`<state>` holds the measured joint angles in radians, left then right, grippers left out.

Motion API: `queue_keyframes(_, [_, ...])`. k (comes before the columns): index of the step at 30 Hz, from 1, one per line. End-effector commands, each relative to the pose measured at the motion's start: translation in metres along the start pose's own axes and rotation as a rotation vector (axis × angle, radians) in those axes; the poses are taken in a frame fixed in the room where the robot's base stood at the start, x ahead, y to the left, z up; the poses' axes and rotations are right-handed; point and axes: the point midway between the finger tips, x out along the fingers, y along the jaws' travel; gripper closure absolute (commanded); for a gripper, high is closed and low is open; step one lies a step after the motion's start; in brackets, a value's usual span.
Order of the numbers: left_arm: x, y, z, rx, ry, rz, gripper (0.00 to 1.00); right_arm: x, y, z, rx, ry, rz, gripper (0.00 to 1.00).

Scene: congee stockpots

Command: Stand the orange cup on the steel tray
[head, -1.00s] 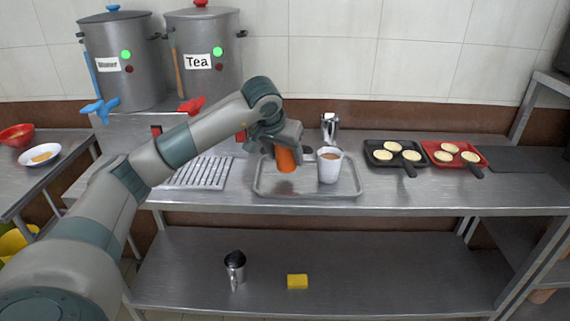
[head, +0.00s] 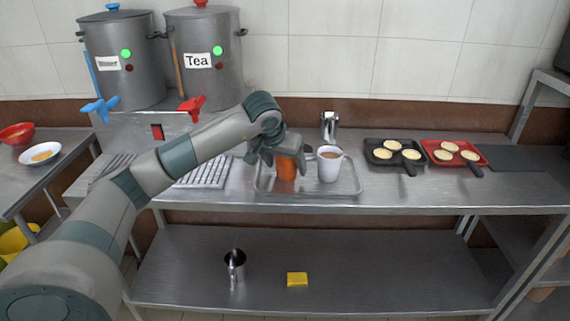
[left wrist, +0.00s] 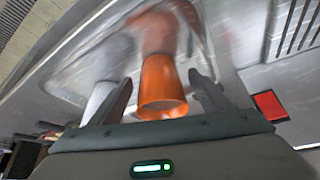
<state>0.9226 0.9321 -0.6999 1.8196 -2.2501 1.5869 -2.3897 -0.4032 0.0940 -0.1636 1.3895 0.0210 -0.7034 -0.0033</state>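The orange cup (head: 286,170) is upright on the left part of the steel tray (head: 335,193), as far as the head view shows. My left gripper (head: 287,150) is over and around it and hides its upper part. In the left wrist view the orange cup (left wrist: 163,88) is between the two fingers of my left gripper (left wrist: 160,88). The fingers are spread, with a gap seen on both sides of the cup. The steel tray also shows blurred behind it, with an orange reflection. My right gripper is in neither view.
A white mug (head: 329,166) with a brown drink stands on the tray just right of the orange cup. A steel jug (head: 330,124) is behind the tray. Black (head: 376,148) and red (head: 437,147) pans are to the right. Two large stockpots stand at the back left.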

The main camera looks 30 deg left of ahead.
Motion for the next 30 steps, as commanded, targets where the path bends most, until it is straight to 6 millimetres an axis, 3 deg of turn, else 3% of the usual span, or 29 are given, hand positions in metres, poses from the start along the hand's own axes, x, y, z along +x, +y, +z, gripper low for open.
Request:
queue_keyframes(11, [-0.010,0.000,-0.002,0.000,0.002,0.001,0.28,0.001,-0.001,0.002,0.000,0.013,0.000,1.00])
queue_keyframes(30, [-0.110,0.000,-0.002,-0.001,0.003,0.000,0.28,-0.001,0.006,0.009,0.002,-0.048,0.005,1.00])
